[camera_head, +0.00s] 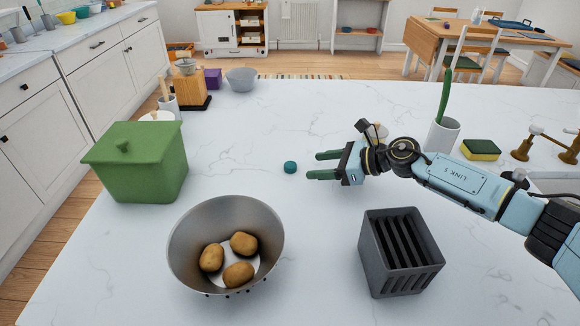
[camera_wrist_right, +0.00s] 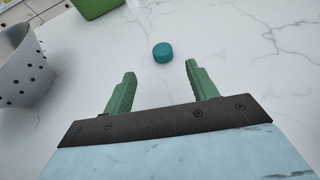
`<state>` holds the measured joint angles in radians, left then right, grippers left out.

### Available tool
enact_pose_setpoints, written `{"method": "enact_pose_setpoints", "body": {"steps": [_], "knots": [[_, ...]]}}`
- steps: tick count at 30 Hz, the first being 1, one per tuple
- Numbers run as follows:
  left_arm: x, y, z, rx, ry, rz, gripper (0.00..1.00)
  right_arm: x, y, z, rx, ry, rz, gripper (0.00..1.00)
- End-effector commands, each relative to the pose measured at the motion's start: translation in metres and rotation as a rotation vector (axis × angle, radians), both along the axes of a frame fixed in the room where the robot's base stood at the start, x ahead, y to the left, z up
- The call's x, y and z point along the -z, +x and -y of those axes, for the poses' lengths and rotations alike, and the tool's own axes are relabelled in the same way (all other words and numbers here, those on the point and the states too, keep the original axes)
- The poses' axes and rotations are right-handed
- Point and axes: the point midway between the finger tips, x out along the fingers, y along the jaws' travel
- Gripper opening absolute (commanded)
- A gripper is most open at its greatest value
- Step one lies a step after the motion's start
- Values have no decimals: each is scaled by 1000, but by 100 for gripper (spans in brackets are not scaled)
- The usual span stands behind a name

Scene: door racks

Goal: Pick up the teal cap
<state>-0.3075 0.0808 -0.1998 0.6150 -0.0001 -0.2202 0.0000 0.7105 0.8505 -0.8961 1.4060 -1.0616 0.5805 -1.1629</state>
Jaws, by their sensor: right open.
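The teal cap (camera_head: 290,167) is a small round piece lying on the white marble counter, near the middle of the head view. My right gripper (camera_head: 314,165) has green fingers pointing left toward the cap, a short way to its right. In the right wrist view the cap (camera_wrist_right: 163,52) lies beyond the fingertips, roughly in line with the gap between them. The right gripper (camera_wrist_right: 160,72) is open and empty, apart from the cap. My left gripper is not in view.
A metal colander (camera_head: 226,215) with three potatoes stands at front left. A green lidded box (camera_head: 140,165) stands behind it at left. A dark grey slotted holder (camera_head: 372,240) stands at front right. A sponge (camera_head: 481,150) and white cup (camera_head: 441,137) stand at right. Counter around the cap is clear.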

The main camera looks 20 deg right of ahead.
Motion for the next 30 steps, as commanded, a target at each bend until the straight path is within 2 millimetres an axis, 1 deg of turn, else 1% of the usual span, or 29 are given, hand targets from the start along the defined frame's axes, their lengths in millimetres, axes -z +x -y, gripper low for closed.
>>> {"method": "enact_pose_setpoints", "body": {"steps": [1, 3, 8, 14, 18, 21, 27, 30], "knots": [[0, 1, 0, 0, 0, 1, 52, 3, 5, -7, -1, 2, 0, 58], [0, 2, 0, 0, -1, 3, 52, 6, 9, -12, 0, 1, 1, 58], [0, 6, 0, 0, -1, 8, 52, 9, 15, -19, 0, 1, 0, 58], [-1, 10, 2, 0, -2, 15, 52, 14, 34, -39, 1, 4, 0, 58], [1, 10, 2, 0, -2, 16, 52, 22, 43, -50, 2, 2, -1, 58], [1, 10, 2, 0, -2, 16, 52, 24, 46, -54, 2, 2, -1, 58], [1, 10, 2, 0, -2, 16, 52, 24, 46, -54, 2, 2, -1, 58], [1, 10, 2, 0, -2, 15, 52, 24, 46, -54, 2, 2, -1, 45]]}}
